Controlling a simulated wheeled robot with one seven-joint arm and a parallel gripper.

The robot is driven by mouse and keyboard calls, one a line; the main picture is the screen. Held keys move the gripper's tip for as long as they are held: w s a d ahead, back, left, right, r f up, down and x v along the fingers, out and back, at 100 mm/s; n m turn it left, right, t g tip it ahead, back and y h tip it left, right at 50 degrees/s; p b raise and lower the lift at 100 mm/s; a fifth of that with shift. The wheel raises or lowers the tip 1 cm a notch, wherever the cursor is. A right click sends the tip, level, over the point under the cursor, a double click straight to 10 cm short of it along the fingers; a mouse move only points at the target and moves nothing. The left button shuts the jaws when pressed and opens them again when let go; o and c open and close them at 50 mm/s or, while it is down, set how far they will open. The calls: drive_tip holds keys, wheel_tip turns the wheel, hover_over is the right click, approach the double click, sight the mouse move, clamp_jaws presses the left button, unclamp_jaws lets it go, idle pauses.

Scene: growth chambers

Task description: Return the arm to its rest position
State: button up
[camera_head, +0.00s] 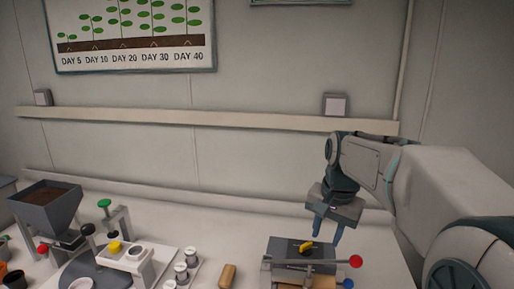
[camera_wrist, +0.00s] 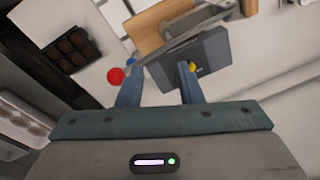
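My gripper (camera_head: 327,229) hangs at the end of my arm above the right part of the bench, fingers pointing down. In the wrist view its two blue fingers (camera_wrist: 158,92) stand apart with nothing between them. Just beyond and below them is a dark grey box (camera_head: 300,250) with a yellow knob on top; the box (camera_wrist: 212,62) also shows in the wrist view. A lever with a red ball (camera_head: 355,262) runs in front of the box, and the red ball (camera_wrist: 116,76) shows left of the fingers.
A hopper of soil (camera_head: 45,207) and a station with colored knobs stand at the left. A dark tray (camera_wrist: 70,50) shows in the wrist view. The bench behind the spools is clear.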

drive_tip(key=s+f+n+t, duration=0.1)
drive_tip(key=s+f+n, duration=0.25)
drive_tip(key=s, duration=0.55)
drive_tip(key=s+f+n+t, duration=0.1)
drive_tip(key=s+f+n, duration=0.25)
drive_tip(key=s, duration=0.55)
wheel_tip(320, 180, up, 6)
drive_tip(key=m+g+b, duration=0.3)
drive_tip(key=m+b, duration=0.1)
drive_tip(key=m, duration=0.8)
hover_over(306, 244)
drive_tip(key=shift+h, duration=0.3)
wheel_tip(306, 244, down, 14)
drive_tip(key=shift+r, duration=0.1)
clamp_jaws()
